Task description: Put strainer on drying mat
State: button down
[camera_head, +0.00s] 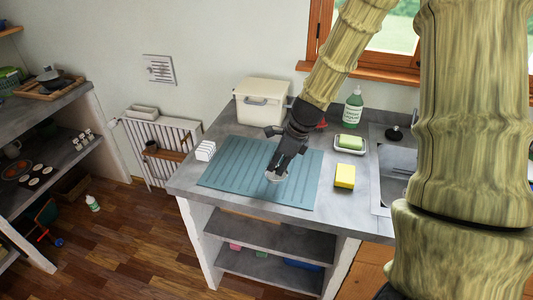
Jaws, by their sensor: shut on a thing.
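The drying mat (230,170) is a blue-green ribbed sheet lying flat on the grey counter. My gripper (279,168) is over the right half of the mat, pointing down. It is shut on a small pale grey thing (277,177), which seems to be the strainer. Only a little of it shows below the fingers; the rest is hidden. I cannot tell whether it touches the mat or is held just above it.
A cream bin (263,100) stands behind the mat. A white rack (205,151) is at its left edge. A yellow sponge (344,176), a soap dish (350,145), a green bottle (353,107) and the sink (397,170) are to the right. The mat's left half is clear.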

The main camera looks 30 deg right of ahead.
jog(key=w+p, duration=0.1)
jog(key=w, duration=0.2)
jog(key=w+d+p, duration=0.1)
jog(key=w, duration=0.3)
jog(key=w+d+f+p, duration=0.1)
jog(key=w, duration=0.2)
jog(key=shift+w+d, duration=0.2)
jog(key=shift+d, duration=0.05)
jog(key=shift+f+p, duration=0.95)
jog(key=shift+f, duration=0.8)
jog(key=shift+f, duration=0.2)
jog(key=c, duration=1.4)
grip_release()
jog(key=shift+r, duration=0.1)
jog(key=shift+r, duration=0.15)
jog(key=shift+b+v, duration=1.45)
jog(key=shift+v, duration=4.5)
